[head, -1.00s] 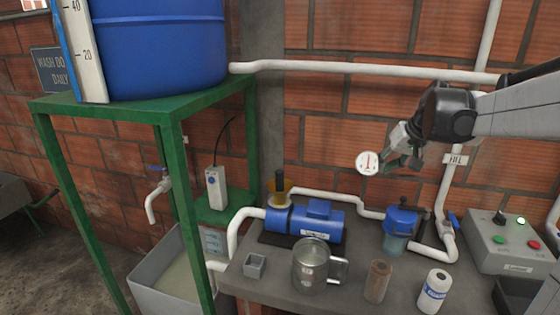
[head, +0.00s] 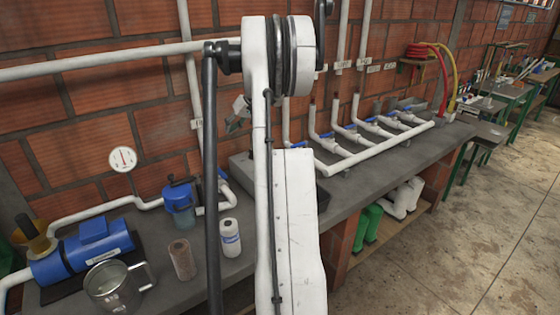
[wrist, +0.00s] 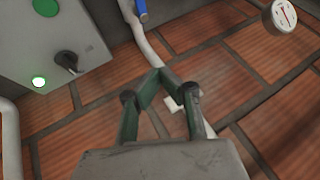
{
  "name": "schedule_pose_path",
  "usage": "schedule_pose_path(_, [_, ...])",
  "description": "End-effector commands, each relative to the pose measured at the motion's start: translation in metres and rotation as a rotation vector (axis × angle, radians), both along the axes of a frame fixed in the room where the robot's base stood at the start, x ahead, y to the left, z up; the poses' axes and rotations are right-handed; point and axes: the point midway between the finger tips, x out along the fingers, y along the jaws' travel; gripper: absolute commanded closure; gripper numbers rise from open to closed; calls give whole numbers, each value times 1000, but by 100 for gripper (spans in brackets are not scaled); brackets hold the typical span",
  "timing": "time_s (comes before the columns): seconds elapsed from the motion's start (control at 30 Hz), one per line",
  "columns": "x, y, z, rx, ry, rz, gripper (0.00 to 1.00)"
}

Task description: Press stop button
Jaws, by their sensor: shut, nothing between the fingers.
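The grey control box (wrist: 40,45) fills the upper left of the wrist view. It shows part of a green button (wrist: 45,7), a black knob (wrist: 67,62) and a lit green lamp (wrist: 39,82). No red button is in the wrist view. In the head view, my arm covers most of the control box (head: 241,172), and its buttons are hidden. My gripper (wrist: 165,80) is shut and empty, to the right of the box and apart from it in the wrist view. It is small and partly hidden behind my arm in the head view (head: 237,118).
A dial gauge (head: 123,159) is on the brick wall. A blue pump (head: 85,250), steel mug (head: 112,285), brown cylinder (head: 182,259) and white bottle (head: 230,238) stand on the counter. White pipes with blue valves (head: 360,135) run along the right.

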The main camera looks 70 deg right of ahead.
Motion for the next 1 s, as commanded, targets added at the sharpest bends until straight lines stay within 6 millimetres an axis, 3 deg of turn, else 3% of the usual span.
schedule_pose_path(0.03, [-14, -20, -7, 4, -9, -16, 100])
schedule_pose_path(0.2, [-57, -73, -31, 15, -47, -49, 100])
schedule_pose_path(0.43, [-115, -127, -61, 23, -93, -87, 100])
schedule_pose_path(0.7, [-149, -152, -79, 24, -121, -104, 100])
schedule_pose_path(1.0, [-152, -154, -80, 24, -124, -106, 100])
